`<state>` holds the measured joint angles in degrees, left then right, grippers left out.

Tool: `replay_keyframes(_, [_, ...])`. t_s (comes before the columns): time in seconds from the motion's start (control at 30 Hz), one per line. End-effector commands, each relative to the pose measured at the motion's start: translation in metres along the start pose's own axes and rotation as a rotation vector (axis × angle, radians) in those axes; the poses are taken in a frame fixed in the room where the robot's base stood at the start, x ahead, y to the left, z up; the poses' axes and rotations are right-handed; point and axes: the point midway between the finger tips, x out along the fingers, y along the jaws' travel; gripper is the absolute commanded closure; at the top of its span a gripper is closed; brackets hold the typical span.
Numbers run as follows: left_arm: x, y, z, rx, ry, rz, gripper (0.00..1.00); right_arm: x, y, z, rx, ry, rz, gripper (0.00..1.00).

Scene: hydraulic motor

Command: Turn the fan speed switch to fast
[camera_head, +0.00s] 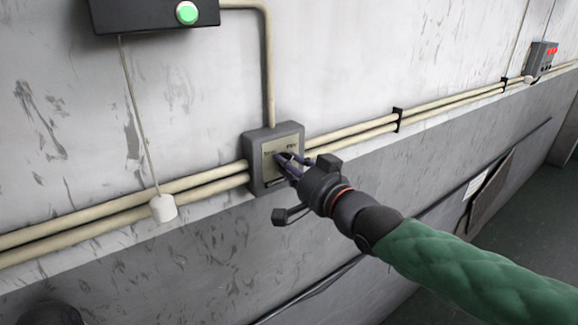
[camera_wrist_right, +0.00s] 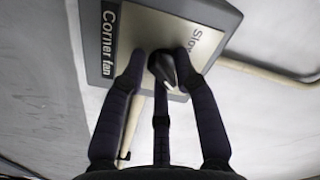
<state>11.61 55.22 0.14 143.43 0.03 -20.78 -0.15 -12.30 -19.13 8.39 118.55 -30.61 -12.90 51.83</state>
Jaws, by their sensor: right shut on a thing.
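The fan speed switch box (camera_head: 258,143) is a grey box with a beige plate, fixed to the wall at the middle of the head view. In the wrist view its plate (camera_wrist_right: 203,42) reads "Corner fan" and part of "Slow". The dark switch knob (camera_wrist_right: 166,72) has a pale mark and sits between the fingers. My right gripper (camera_head: 287,162) reaches the box from the lower right and is shut on the knob; its fingers also show in the wrist view (camera_wrist_right: 160,62). In the head view the fingers largely hide the knob. My left gripper is not clearly in view.
Beige pipes (camera_head: 350,134) run along the wall on both sides of the box. A black box with a green button (camera_head: 187,13) is above left, and a white pull cord handle (camera_head: 163,208) hangs left. A grey box with red lights (camera_head: 542,57) is far right.

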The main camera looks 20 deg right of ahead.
Motion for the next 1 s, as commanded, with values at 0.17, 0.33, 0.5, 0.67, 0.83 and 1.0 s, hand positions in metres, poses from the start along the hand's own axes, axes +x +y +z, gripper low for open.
replay_keyframes(0.17, [0.0003, -0.0001, 0.0, 0.0, 0.0, 0.0, 1.0, -0.001, -0.0014, -0.0053, 0.053, 0.011, -0.003, 1.0])
replay_keyframes(0.33, [0.0004, -0.0001, 0.0, 0.0, 0.0, 0.0, 1.0, -0.0009, -0.0011, -0.0047, 0.074, 0.01, -0.002, 1.0])
replay_keyframes(0.5, [0.0004, -0.0001, 0.0, 0.0, 0.0, 0.0, 1.0, -0.0008, -0.0008, -0.0041, 0.078, 0.009, -0.001, 1.0])
replay_keyframes(0.67, [0.0004, -0.0001, 0.0, 0.0, 0.0, 0.0, 1.0, -0.0007, -0.0004, -0.0035, 0.077, 0.007, -0.001, 1.0])
replay_keyframes(0.83, [0.0004, -0.0001, 0.0, 0.0, 0.0, 0.0, 1.0, -0.0005, -0.0001, -0.0025, 0.076, 0.005, 0.0, 0.55])
replay_keyframes(1.0, [0.0005, -0.0001, 0.0, 0.0, 0.0, 0.0, 1.0, -0.0002, 0.0002, -0.0008, 0.076, 0.002, 0.001, 0.55])
